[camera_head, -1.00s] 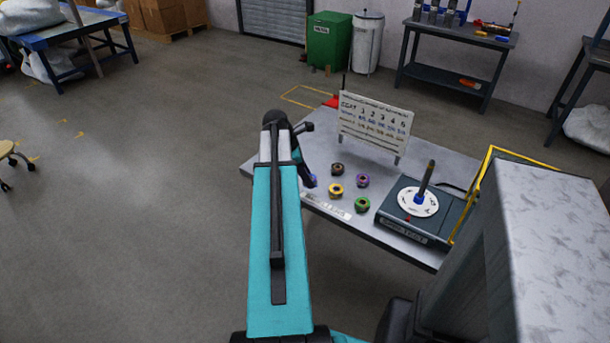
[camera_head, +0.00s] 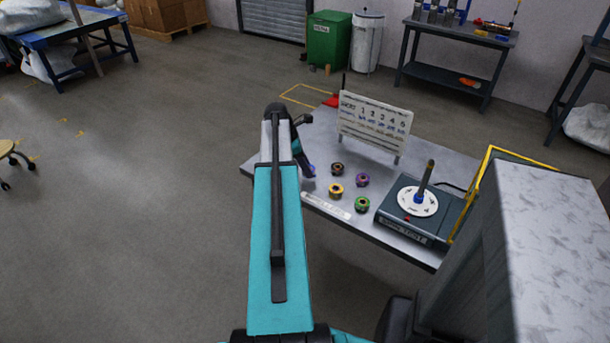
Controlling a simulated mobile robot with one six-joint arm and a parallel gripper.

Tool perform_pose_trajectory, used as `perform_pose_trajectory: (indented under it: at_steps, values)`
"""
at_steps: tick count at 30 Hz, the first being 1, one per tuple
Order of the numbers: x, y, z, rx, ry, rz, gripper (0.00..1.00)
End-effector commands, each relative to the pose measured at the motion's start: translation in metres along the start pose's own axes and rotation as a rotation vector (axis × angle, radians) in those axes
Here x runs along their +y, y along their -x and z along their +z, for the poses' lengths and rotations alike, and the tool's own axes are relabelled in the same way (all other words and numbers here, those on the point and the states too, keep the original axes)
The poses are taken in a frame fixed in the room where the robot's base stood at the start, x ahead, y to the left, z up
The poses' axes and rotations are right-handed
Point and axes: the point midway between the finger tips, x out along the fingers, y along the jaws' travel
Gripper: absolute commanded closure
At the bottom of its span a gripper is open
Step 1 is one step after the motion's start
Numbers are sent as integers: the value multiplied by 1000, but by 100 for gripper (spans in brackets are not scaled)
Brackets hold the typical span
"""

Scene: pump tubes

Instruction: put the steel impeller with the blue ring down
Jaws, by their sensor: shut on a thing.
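My gripper (camera_head: 308,174) is over the left end of the grey table, partly behind my teal arm. It is shut on the steel impeller with the blue ring (camera_head: 312,169), of which only a small bluish bit shows at the fingertips. Whether the impeller touches the tabletop cannot be told. To its right, several other impellers stand on the table: one with a dark ring and orange-brown middle (camera_head: 337,168), a purple one (camera_head: 362,180), a yellow one (camera_head: 336,191) and a green one (camera_head: 362,204).
A white label strip (camera_head: 326,205) lies along the front edge of the table (camera_head: 385,228). A white chart board (camera_head: 374,124) stands at the back. A dark test stand (camera_head: 404,227) with a white dial and upright shaft (camera_head: 426,178) is at the right, beside a yellow frame (camera_head: 482,187).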

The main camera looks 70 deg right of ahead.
Motion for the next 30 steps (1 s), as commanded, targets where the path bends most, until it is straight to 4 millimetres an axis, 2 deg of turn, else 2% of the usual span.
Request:
perform_pose_trajectory:
  at_steps: [12, 27, 28, 30]
  values:
    - [0, -29, -12, 0, 1, 0, 93]
    - [0, -34, -15, 0, 1, 0, 93]
    - [0, -34, -15, 0, 1, 0, 58]
    - [0, -34, -15, 0, 1, 0, 46]
